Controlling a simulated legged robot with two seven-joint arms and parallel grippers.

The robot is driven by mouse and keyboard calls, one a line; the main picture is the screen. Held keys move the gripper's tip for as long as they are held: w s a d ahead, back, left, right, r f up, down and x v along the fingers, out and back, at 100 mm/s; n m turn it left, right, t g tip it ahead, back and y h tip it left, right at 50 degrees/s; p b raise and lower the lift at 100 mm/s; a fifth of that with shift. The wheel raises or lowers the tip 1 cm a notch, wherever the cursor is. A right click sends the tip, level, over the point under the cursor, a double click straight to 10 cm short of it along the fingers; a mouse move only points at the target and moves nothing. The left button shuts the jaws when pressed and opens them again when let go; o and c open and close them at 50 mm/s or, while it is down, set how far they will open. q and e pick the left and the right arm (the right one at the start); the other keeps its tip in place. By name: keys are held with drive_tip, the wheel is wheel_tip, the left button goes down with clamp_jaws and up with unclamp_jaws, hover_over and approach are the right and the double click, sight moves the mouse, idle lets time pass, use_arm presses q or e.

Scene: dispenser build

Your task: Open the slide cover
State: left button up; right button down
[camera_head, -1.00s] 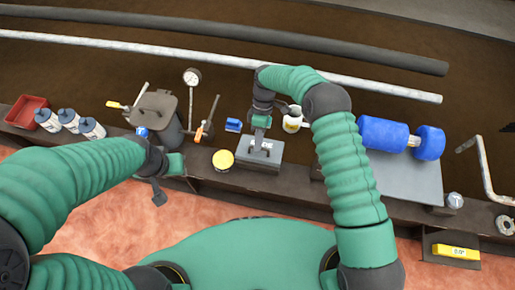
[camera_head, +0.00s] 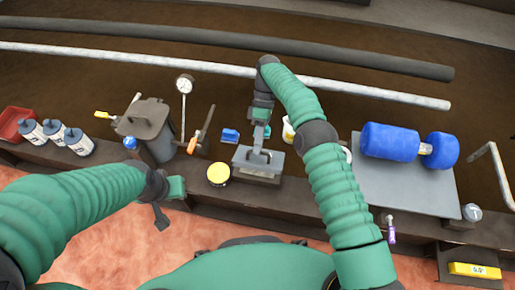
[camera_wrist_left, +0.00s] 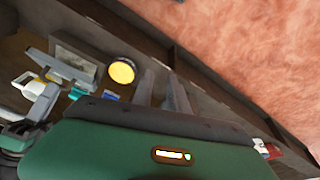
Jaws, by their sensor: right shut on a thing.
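The slide cover (camera_head: 244,157) is a grey plate on top of a low box on the dark bench, near the middle of the head view. My right gripper (camera_head: 260,156) points down onto it and is shut on its raised part, partly hiding it. I cannot tell how far the cover is slid. The box also shows in the left wrist view (camera_wrist_left: 80,66), with my right gripper over it. My left gripper (camera_head: 164,205) hangs in front of the bench edge, away from the cover. Its two fingers stand apart, empty, in the left wrist view (camera_wrist_left: 162,92).
A yellow-topped jar (camera_head: 219,174) stands just left of the box, and a blue block (camera_head: 230,135) behind it. A grey bin (camera_head: 148,125) and gauge (camera_head: 184,85) stand further left. A blue roller (camera_head: 390,142) lies on a grey plate at right.

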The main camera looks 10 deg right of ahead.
use_arm(q)
drive_tip(key=w+d+n, duration=0.1)
drive_tip(key=d+n, duration=0.2)
drive_tip(key=n, duration=0.1)
drive_tip(key=w+d+n+t+h, duration=0.1)
drive_tip(key=w+d+n, duration=0.1)
drive_tip(key=d+n, duration=0.1)
drive_tip(key=w+d+f+n+t+h, duration=0.1)
drive_tip(key=w+d+n, duration=0.1)
drive_tip(key=d+n, duration=0.2)
drive_tip(key=shift+d+n, duration=0.3)
drive_tip(key=shift+d, duration=0.4)
clamp_jaws()
use_arm(e)
drive_tip(key=shift+w+f, duration=0.1)
use_arm(q)
drive_tip(key=d+r+n+t, duration=0.15)
drive_tip(key=d+n, duration=0.35)
drive_tip(key=n, duration=0.5)
drive_tip(key=d+n+t, duration=0.2)
drive_tip(key=d+n, duration=0.3)
drive_tip(key=n, duration=0.5)
drive_tip(key=shift+g, duration=0.25)
drive_tip(key=x, duration=1)
drive_tip(key=shift+w+d, duration=0.1)
drive_tip(key=shift+w, duration=0.15)
